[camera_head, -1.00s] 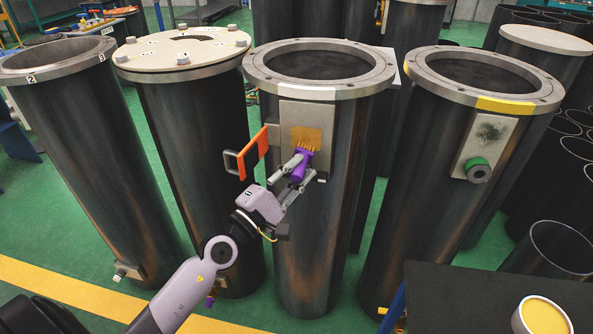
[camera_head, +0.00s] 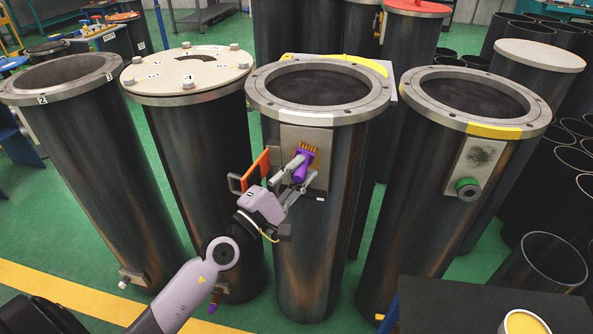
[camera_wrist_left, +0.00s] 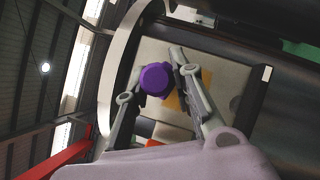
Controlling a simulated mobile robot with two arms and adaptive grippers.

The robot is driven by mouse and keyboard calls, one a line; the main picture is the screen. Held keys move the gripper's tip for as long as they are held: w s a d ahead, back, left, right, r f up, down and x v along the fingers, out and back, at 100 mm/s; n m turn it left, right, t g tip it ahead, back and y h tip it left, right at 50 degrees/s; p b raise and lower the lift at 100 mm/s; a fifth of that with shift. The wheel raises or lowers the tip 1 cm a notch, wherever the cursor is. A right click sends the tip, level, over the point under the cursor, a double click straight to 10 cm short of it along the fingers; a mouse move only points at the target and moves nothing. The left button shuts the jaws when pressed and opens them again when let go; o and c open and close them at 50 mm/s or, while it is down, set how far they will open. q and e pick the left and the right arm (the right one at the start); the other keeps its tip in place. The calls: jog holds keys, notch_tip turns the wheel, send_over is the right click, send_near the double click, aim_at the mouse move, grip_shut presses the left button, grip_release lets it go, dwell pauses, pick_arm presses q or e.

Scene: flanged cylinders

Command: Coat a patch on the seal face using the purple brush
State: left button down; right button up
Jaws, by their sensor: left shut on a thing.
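The purple brush (camera_head: 300,167) is held upright in my left gripper (camera_head: 298,174), with its amber bristles up, in front of a pale square plate (camera_head: 319,136) on the second cylinder from the right. The bristles are at the plate's upper middle; I cannot tell whether they touch. In the left wrist view the brush's round purple end (camera_wrist_left: 155,80) sits between the fingers, and an amber patch (camera_wrist_left: 190,98) shows on the plate behind, partly hidden by the fingers. My right gripper is not in view.
An orange-red bracket (camera_head: 256,171) juts out left of the plate. The right cylinder bears a plate with a dark speckled stain (camera_head: 481,156) and a green knob (camera_head: 467,188). A can with yellow contents (camera_head: 523,325) stands on a dark table (camera_head: 450,310).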

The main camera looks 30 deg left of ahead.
pick_arm(q)
jog(key=shift+w+d+r+p, duration=0.15)
jog(key=shift+d+p, duration=0.15)
jog(key=shift+d, duration=0.4)
notch_tip(320, 180, down, 7)
jog(key=b, duration=0.6)
jog(key=shift+r+p, duration=3.25)
jog(key=shift+r, duration=0.2)
notch_tip(320, 180, down, 7)
jog(key=b, duration=0.6)
jog(key=shift+r, duration=0.1)
jog(key=s+d, duration=0.1)
jog(key=s, duration=0.5)
jog(key=shift+d, duration=0.3)
